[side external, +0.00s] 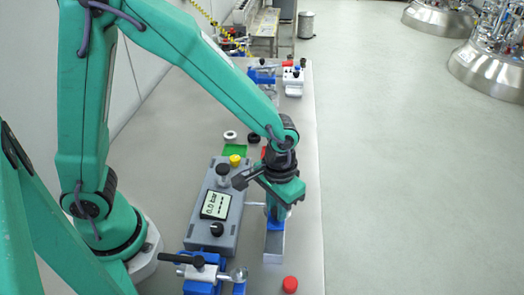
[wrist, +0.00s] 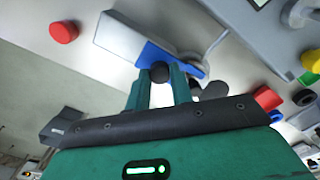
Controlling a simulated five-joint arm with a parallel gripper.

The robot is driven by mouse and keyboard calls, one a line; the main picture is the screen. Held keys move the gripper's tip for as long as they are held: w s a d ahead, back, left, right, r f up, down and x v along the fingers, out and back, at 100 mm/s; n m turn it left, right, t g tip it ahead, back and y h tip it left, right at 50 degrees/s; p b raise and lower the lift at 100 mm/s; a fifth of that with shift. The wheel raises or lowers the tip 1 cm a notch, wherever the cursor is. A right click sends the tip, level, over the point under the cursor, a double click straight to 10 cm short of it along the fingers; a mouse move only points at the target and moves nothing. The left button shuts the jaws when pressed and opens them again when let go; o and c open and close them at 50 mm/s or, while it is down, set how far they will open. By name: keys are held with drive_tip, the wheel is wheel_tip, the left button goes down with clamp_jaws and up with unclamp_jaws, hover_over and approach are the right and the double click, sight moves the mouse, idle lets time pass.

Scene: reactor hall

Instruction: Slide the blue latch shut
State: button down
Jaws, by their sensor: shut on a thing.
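The blue latch (side external: 275,222) shows just under my gripper (side external: 277,205) in the side view, at the near right of the table. In the wrist view the blue latch (wrist: 190,66) sticks out of one end of a light grey housing (wrist: 125,38). The same housing (side external: 273,247) shows in the side view. A round black knob (wrist: 160,72) sits on the latch. My gripper (wrist: 160,88) is shut on this knob, with one green finger on each side. In the side view my gripper hides the knob and part of the latch.
A grey box with a display (side external: 215,206) stands left of the latch. A blue vise-like fixture (side external: 203,272) and a red cap (side external: 290,284) are nearer the camera. A yellow knob (side external: 235,160) and a green patch (side external: 234,150) lie beyond. The table's right edge is close to the housing.

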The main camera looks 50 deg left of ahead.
drive_tip(key=shift+w+a, duration=0.15)
drive_tip(key=shift+w, duration=0.05)
drive_tip(key=c, duration=1.2)
unclamp_jaws()
drive_tip(key=shift+s, duration=0.1)
drive_tip(key=shift+r, duration=0.2)
drive_tip(key=shift+r, duration=3.75)
drive_tip(key=s+a+r+t, duration=0.2)
drive_tip(key=s+a+r, duration=0.2)
drive_tip(key=a, duration=0.3)
drive_tip(key=s+a+r+t, duration=0.3)
drive_tip(key=s+a+r, duration=0.2)
drive_tip(key=a+r, duration=0.2)
drive_tip(key=shift+s+a+t, duration=0.2)
drive_tip(key=shift+a+t, duration=0.1)
drive_tip(key=shift+a, duration=0.45)
